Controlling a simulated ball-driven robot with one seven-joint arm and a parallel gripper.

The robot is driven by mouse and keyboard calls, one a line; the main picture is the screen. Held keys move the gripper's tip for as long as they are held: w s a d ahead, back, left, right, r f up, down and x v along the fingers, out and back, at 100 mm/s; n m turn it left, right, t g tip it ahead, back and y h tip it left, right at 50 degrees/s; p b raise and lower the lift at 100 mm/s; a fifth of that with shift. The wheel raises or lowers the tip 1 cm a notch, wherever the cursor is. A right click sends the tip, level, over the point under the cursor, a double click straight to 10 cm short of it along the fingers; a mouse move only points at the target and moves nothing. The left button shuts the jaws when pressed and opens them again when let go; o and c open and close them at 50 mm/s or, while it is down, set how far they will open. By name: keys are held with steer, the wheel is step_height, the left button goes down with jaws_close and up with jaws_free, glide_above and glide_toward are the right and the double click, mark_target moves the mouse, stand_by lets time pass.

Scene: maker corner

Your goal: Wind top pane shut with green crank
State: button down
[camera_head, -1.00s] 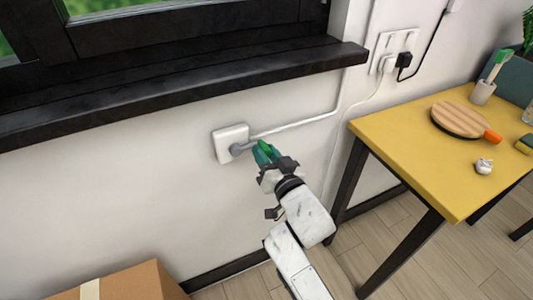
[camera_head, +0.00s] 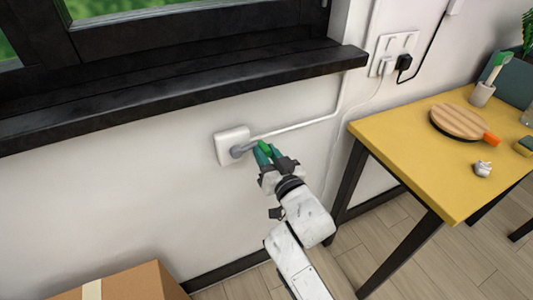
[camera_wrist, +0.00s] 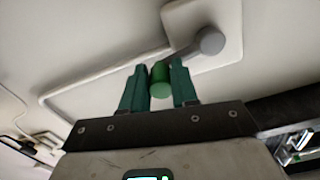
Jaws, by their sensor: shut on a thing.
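The green crank knob (camera_head: 264,148) sits at the end of a grey crank arm on a white wall box (camera_head: 230,147) below the window sill. In the wrist view the green knob (camera_wrist: 160,82) stands between the two green fingers, and the grey crank hub (camera_wrist: 208,41) is above right of it. My gripper (camera_head: 270,156) is shut on the knob, its fingers either side of it. The window frame (camera_head: 190,35) shows only its lower part at upper left. The top pane is out of view.
A black sill (camera_head: 180,100) juts out above the crank. A yellow table (camera_head: 410,140) with a round wooden board (camera_head: 460,121) stands at right. A cardboard box (camera_head: 135,283) is at lower left. A white conduit (camera_head: 300,125) runs from the wall box.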

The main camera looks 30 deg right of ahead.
mark_target(258, 142)
steer(key=r+n+p, duration=0.1)
steer(key=n, duration=0.1)
steer(key=r+n+p, duration=0.1)
steer(key=r+n, duration=0.1)
steer(key=shift+a, duration=0.2)
steer(key=n, duration=0.1)
steer(key=a+r+n+p, duration=0.1)
steer(key=n, duration=0.3)
steer(key=shift+a+r+p, duration=0.35)
steer(key=shift+r+p, duration=0.05)
steer(key=shift+w+a+r+n+p, duration=0.1)
steer(key=shift+a+r+n+p, duration=0.1)
steer(key=shift+a+n, duration=1)
steer(key=shift+a+r+n+p, duration=0.2)
steer(key=shift+a+n, duration=0.25)
steer(key=shift+n, duration=1.35)
steer(key=shift+w+a+r+n+p, duration=0.1)
steer(key=shift+a+r+n, duration=0.15)
steer(key=shift+a+n, duration=0.95)
steer(key=shift+s+d+n, duration=0.1)
steer(key=shift+d+n, duration=0.2)
steer(key=c, duration=0.9)
jaws_free()
steer(key=shift+f, duration=0.1)
